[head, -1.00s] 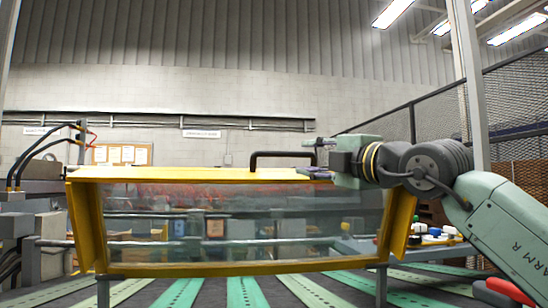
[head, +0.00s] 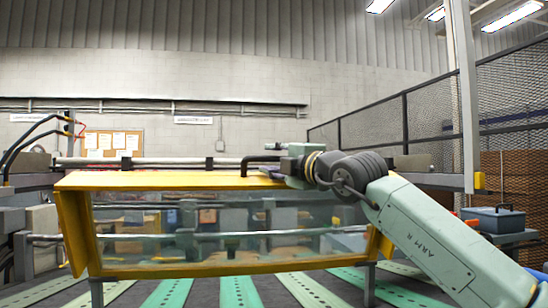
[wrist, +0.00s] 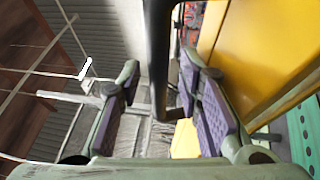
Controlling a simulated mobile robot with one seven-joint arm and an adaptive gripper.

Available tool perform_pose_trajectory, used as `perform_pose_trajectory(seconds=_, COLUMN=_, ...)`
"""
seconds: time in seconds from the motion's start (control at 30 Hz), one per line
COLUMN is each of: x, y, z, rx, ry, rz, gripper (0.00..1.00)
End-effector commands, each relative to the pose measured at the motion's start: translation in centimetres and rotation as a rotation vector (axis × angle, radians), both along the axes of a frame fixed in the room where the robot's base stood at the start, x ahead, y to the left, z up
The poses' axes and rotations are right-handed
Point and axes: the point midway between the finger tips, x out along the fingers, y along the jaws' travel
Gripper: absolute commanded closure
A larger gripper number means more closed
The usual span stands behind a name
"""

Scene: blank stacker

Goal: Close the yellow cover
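The yellow cover (head: 165,181) is a yellow frame with a clear front panel, in the middle and left of the head view. A black handle (head: 245,161) stands on its top edge. My gripper (head: 280,163) is at the right end of this handle. In the wrist view my gripper (wrist: 158,68) has its purple-padded fingers spread apart, with the black handle bar (wrist: 158,30) between them. The bar shows gaps to both pads. The cover's yellow face (wrist: 265,40) lies close beside the right finger. The handle's far end is partly hidden by my gripper in the head view.
A mesh fence (head: 430,115) runs along the right. A grey-blue toolbox (head: 493,218) sits on a stand at the right. Black hoses (head: 35,130) curve at the left. Green strips (head: 240,292) run across the floor in front.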

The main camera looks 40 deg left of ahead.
Motion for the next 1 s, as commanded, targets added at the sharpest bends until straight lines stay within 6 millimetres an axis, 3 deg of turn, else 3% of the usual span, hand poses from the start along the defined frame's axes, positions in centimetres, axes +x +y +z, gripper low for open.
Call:
perform_pose_trajectory(seconds=0.1, x=-0.01, y=-0.03, z=-0.02, rx=0.0, ry=0.0, rz=0.0, gripper=0.69)
perform_pose_trajectory(seconds=0.57, x=-0.02, y=-0.04, z=-0.01, rx=0.0, ry=0.0, rz=0.0, gripper=1.0)
perform_pose_trajectory(seconds=1.0, x=-0.03, y=-0.04, z=-0.02, rx=0.0, ry=0.001, rz=0.001, gripper=1.0)
